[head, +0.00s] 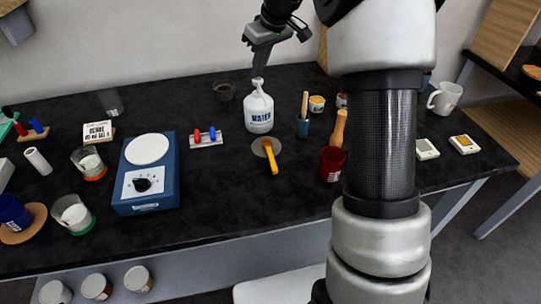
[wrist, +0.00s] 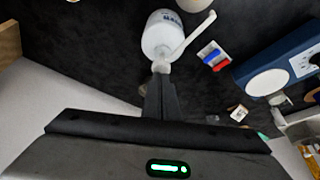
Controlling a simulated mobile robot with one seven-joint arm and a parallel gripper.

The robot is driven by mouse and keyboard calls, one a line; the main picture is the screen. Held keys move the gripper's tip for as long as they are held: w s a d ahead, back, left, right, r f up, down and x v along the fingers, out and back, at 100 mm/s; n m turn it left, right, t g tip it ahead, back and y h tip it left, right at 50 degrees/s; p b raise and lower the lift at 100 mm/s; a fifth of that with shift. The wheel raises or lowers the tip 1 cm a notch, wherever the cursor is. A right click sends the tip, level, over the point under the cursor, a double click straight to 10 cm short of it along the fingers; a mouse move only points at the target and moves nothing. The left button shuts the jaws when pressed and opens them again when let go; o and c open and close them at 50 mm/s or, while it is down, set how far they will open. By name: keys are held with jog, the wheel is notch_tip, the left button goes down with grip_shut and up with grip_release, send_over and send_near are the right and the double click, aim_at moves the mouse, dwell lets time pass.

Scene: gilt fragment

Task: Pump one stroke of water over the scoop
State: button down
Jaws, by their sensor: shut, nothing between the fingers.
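The white water bottle (head: 259,112), labelled WATER, stands upright on the dark bench with its pump head on top. In the wrist view, the bottle (wrist: 158,36) has a long thin white spout pointing up and right. My gripper (head: 258,74) is shut and empty, pointing down right over the pump head. In the wrist view my gripper's fingertips (wrist: 161,72) are at the pump head; whether they touch it I cannot tell. A yellow-handled tool (head: 272,158), probably the scoop, lies on a round grey-tan disc in front of the bottle; its head is hard to make out.
A blue hotplate (head: 150,188) and a small rack with red and blue pieces (head: 206,138) stand left of the bottle. The front middle bench is clear.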

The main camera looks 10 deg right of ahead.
jog(key=shift+f+b, duration=0.6)
jog(key=shift+f, duration=0.4)
jog(key=shift+r, duration=0.1)
jog(key=shift+r+p, duration=1)
jog(key=shift+r, duration=0.05)
notch_tip(320, 180, up, 6)
jog(key=p, duration=0.4)
jog(key=shift+p, duration=0.4)
